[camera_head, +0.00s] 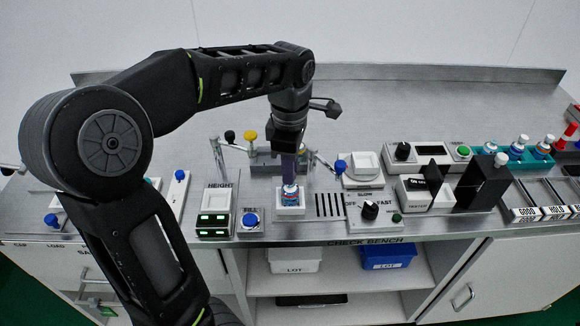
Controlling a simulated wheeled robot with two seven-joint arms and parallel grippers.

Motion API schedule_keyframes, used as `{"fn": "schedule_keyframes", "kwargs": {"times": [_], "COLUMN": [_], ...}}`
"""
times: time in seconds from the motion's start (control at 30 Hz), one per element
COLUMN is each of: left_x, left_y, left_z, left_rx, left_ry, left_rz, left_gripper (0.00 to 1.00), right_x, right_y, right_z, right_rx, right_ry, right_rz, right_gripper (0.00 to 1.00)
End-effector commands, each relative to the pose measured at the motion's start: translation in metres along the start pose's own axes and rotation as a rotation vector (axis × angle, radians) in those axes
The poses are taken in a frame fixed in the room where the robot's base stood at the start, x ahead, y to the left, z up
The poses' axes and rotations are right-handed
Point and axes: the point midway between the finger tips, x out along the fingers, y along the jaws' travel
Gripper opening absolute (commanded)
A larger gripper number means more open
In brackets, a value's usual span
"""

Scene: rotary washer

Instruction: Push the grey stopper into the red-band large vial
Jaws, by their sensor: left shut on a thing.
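My left gripper (289,180) points straight down over the check bench. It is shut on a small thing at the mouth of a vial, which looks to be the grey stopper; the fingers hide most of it. The vial (290,197) stands upright in a white square holder, right under the fingertips. Its label shows blue, white and some red, too small to read. I cannot tell how deep the stopper sits. My right gripper is not in view.
A HEIGHT display (214,217) and a blue FILL button (250,220) stand left of the holder. A slotted vent (329,205) and a SLOW-FAST knob (370,210) are to its right. Levers with black and yellow knobs (250,136) stand close behind. More vials (517,148) are far right.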

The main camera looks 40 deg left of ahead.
Motion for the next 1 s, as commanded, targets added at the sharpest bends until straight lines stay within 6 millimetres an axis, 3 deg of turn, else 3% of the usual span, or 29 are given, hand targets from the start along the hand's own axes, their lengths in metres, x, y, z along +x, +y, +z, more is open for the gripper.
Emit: {"fn": "schedule_keyframes", "kwargs": {"times": [1.0], "left_x": [0.012], "left_y": [0.000], "left_z": [0.000], "left_rx": [0.000], "left_ry": [0.000], "left_rz": [0.000], "left_gripper": [0.00], "right_x": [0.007], "right_y": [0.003], "right_z": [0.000], "right_rx": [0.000], "right_ry": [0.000], "right_rz": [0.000], "right_gripper": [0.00]}}
